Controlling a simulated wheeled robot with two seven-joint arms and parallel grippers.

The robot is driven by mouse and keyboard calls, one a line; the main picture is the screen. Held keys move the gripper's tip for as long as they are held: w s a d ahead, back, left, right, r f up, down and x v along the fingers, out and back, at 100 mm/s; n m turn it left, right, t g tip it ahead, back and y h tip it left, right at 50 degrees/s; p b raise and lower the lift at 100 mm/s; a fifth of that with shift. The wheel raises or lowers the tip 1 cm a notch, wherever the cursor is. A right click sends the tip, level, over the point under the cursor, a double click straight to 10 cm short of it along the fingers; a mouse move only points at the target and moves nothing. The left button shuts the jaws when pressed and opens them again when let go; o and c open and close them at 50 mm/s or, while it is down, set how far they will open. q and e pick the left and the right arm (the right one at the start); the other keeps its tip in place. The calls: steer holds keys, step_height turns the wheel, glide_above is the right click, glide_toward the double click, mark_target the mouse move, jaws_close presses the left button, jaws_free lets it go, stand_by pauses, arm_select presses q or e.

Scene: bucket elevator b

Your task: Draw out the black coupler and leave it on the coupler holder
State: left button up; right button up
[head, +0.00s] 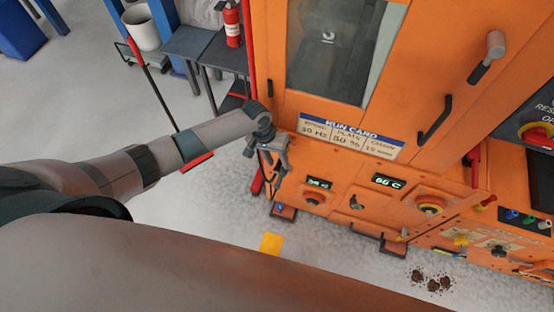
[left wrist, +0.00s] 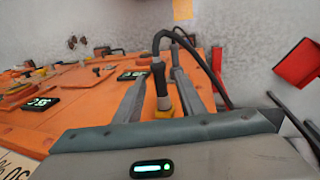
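The black coupler (left wrist: 158,80) stands on a yellow base (left wrist: 163,108) at the edge of the orange machine (left wrist: 75,95), with a black cable curving from its top. My left gripper (left wrist: 161,80) has one finger on each side of it, with narrow gaps visible. In the head view my left gripper (head: 273,172) is at the machine's lower left corner and hides the coupler. I cannot pick out the coupler holder for sure. My right gripper does not show.
The orange machine's front (head: 330,175) carries lit displays, knobs and a run card (head: 350,137). A grey side table (head: 222,52), a fire extinguisher (head: 232,25) and a white bucket (head: 142,28) stand behind. Dark debris (head: 433,284) lies on the floor.

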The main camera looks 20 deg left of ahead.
arm_select(q)
steer(key=shift+r, duration=0.1)
steer(key=b+v, duration=0.2)
steer(key=v, duration=1.5)
stand_by(0.6)
